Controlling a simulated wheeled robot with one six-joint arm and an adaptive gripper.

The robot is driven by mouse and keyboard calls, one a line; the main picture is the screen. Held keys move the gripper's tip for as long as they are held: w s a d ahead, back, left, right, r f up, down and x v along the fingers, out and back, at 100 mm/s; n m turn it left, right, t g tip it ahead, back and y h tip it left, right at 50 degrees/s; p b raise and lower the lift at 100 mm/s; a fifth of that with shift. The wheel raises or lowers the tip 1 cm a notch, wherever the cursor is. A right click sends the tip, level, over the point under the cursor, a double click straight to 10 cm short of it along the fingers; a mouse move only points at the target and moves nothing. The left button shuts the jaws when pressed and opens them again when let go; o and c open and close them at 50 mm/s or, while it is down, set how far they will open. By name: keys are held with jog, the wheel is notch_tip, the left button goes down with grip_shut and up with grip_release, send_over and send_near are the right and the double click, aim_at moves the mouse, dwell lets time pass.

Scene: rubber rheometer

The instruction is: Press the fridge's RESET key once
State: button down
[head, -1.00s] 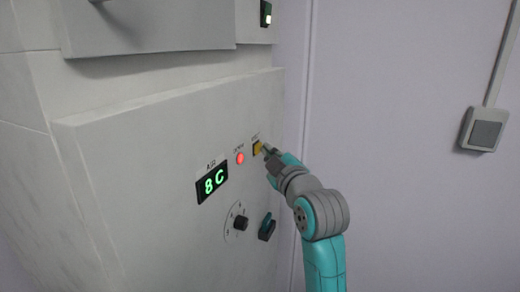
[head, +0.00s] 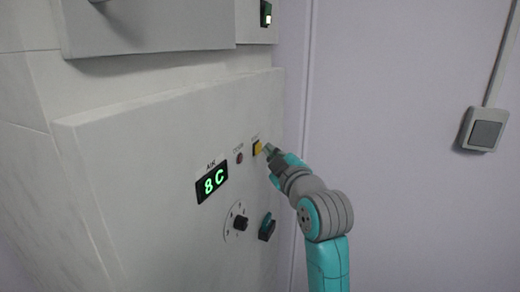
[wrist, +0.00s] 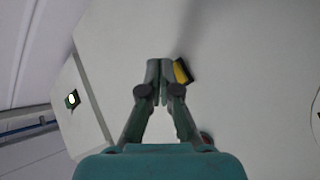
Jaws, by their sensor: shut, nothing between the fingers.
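The fridge's front panel (head: 150,150) is light grey. The yellow RESET key (head: 258,147) sits in a dark frame near the panel's upper right; its label is too small to read clearly. It also shows in the wrist view (wrist: 181,71), just right of my fingertips. My gripper (head: 268,149) is shut and empty, with its tips close to the key, seemingly slightly off the panel. In the wrist view my gripper (wrist: 160,66) has both fingers together. The round lamp (head: 239,158) left of the key is dark. The green display (head: 212,183) reads 8C.
A dial knob (head: 241,223) and a dark teal switch (head: 267,227) are lower on the panel. A lit green switch (head: 266,14) is above. A wall switch (head: 484,131) is at the right. The space before the wall beside my arm is free.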

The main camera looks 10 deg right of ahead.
jog(key=shift+s+d, duration=0.2)
jog(key=shift+d, duration=0.05)
jog(key=shift+d, duration=0.1)
jog(key=shift+s+d, duration=0.75)
jog(key=shift+d, duration=0.25)
jog(key=shift+s+d, duration=0.75)
jog(key=shift+d, duration=0.2)
